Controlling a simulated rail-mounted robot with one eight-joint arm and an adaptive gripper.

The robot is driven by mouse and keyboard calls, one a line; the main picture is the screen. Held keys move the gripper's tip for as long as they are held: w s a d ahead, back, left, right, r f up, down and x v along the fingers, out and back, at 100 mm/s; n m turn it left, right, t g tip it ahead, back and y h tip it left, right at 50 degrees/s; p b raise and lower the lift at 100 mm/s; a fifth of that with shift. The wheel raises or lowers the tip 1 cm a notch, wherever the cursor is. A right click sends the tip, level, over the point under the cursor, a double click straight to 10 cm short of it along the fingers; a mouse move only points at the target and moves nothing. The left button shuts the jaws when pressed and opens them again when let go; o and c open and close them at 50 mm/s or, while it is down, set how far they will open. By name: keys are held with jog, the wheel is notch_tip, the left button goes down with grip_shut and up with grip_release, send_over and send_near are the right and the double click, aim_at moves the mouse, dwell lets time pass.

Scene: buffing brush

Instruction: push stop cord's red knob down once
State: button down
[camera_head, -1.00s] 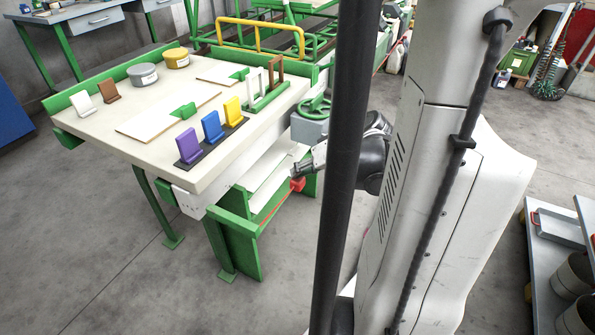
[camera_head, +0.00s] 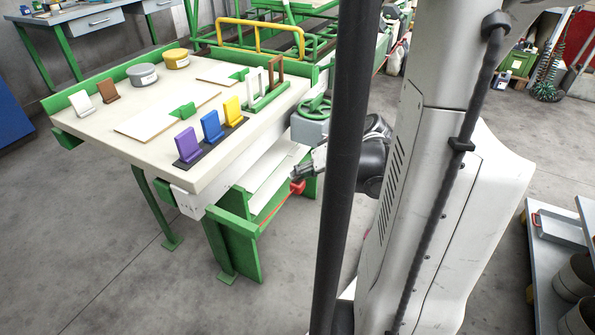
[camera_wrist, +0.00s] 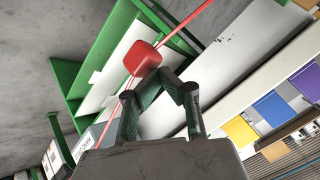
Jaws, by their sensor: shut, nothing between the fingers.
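The red knob (camera_head: 298,187) hangs on a thin red stop cord (camera_head: 273,210) beside the green-framed bench. My gripper (camera_head: 297,172) is just above the knob, its fingers pointing left and down. In the wrist view, the red knob (camera_wrist: 142,58) is right at the tips of my dark fingers (camera_wrist: 160,76). The fingers converge at their tips and hold nothing. The fingertips look to be against or very near the knob; exact contact cannot be told. The cord runs diagonally through the knob and bends slightly there.
The bench top (camera_head: 120,155) carries purple, blue and yellow blocks and two round tins. A green handwheel (camera_head: 315,106) sits just above my gripper. Green bench framing (camera_head: 240,228) lies below and left of the cord. A dark vertical post (camera_head: 345,150) hides part of my arm.

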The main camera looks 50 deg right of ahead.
jog(key=shift+r, duration=0.2)
jog(key=shift+r+p, duration=2.05)
jog(key=shift+r, duration=0.35)
notch_tip(320, 180, up, 5)
jog(key=p, duration=0.4)
jog(key=w+a+r+n+g+p, duration=0.1)
jog(key=a+r+g+p, duration=0.1)
jog(key=a+r+p, duration=0.55)
jog(key=w+a+r+n+g+p, duration=0.1)
jog(key=a+r+n+p, duration=0.1)
jog(key=a+r, duration=0.9)
jog(key=s+a+n+t+h+b, duration=0.1)
jog(key=s+a+h, duration=0.2)
jog(key=s+a, duration=0.2)
jog(key=shift+s+a+n+t, duration=0.3)
jog(key=shift+s+a, duration=0.05)
jog(key=shift+a, duration=0.5)
